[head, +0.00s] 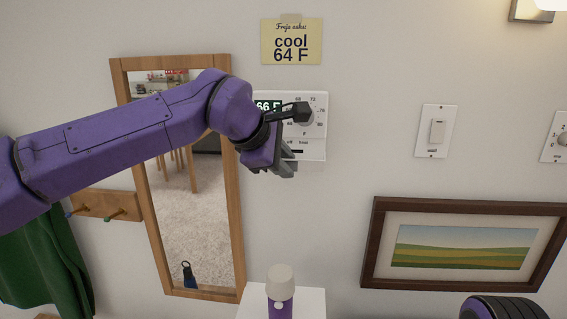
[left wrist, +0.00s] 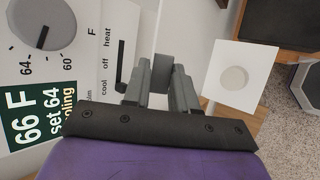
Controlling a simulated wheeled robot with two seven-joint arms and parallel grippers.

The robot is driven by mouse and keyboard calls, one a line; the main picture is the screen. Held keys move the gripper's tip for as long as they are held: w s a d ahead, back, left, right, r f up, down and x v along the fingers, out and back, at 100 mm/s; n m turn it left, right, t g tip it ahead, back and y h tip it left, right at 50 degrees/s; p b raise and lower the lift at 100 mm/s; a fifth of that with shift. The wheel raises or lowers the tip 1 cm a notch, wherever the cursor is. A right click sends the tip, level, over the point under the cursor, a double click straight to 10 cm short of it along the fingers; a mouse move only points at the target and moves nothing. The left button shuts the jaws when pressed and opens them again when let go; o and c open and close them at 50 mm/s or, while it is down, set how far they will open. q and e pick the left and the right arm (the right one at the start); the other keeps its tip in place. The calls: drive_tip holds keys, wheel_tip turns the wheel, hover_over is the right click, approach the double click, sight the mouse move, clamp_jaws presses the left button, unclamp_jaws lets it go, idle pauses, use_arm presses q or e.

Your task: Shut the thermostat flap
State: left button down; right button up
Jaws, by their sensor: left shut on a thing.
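The white thermostat (head: 318,104) is on the wall, with a dial, a "66 F" display and a cool/off/heat slider. My left gripper (head: 286,166) is at its lower left and covers part of it. The flap (head: 312,156) shows as a pale ledge along the thermostat's lower edge and stands open, leaving dial and slider uncovered. In the left wrist view, the thermostat face (left wrist: 88,52) fills the left side and reads "66 F, set 64, cooling". The gripper fingers (left wrist: 160,88) are shut on the flap's thin edge, though the contact is mostly hidden. My right gripper is out of view.
A yellow note (head: 291,42) above reads "cool 64 F". A wood-framed mirror (head: 234,215) hangs to the left. A light switch (head: 436,131) and framed picture (head: 465,247) are to the right. A white stand (head: 312,303) with a purple-and-beige object (head: 280,290) is below.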

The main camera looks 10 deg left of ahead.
use_arm(q)
drive_tip(key=shift+f, duration=0.15)
drive_tip(key=c, duration=0.9)
unclamp_jaws()
drive_tip(key=shift+c, duration=0.2)
drive_tip(key=b+v, duration=0.3)
drive_tip(key=v, duration=0.7)
drive_tip(key=shift+r, duration=0.3)
